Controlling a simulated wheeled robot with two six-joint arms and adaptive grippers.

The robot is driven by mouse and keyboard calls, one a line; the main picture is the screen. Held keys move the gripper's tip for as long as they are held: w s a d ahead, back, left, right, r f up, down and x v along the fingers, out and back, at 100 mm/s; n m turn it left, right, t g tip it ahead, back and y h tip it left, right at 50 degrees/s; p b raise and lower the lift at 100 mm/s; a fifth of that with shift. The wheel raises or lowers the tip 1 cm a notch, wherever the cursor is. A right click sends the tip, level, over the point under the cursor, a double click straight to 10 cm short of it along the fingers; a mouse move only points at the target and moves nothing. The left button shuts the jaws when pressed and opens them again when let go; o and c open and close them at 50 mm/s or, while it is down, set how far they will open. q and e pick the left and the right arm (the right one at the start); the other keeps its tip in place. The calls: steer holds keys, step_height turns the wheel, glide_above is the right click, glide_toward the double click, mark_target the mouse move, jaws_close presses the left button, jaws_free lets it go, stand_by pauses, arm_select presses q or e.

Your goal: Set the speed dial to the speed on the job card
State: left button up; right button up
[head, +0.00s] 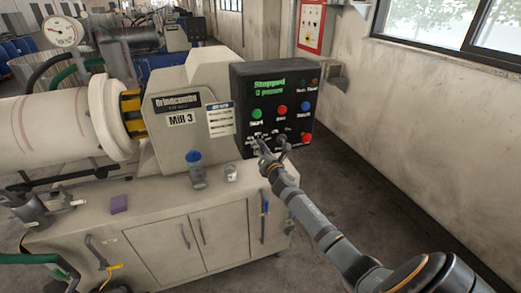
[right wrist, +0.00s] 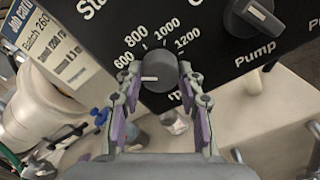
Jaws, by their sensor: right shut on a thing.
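The speed dial (right wrist: 160,72) is a round dark knob on the black control panel (head: 273,82), with 600, 800, 1000 and 1200 around it. Its white pointer line points left, close to the 600 mark. My right gripper (right wrist: 159,76) is shut on the dial, one finger on each side; in the head view the gripper (head: 264,146) is at the panel's lower left and hides the dial. The job card (head: 221,118) is on the mill housing left of the panel; in the right wrist view the card (right wrist: 48,46) seems to read 1200 rpm. My left gripper is out of view.
A pump knob (right wrist: 253,17) is right of the dial. Green, red and blue buttons (head: 282,109) sit above, and a red one (head: 306,138) at lower right.

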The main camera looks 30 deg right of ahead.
steer(key=shift+d+m+b, duration=0.1)
steer(key=shift+m+b, duration=5.7)
steer(key=shift+m, duration=8.5)
steer(key=o, duration=1.2)
steer(key=shift+r, duration=0.15)
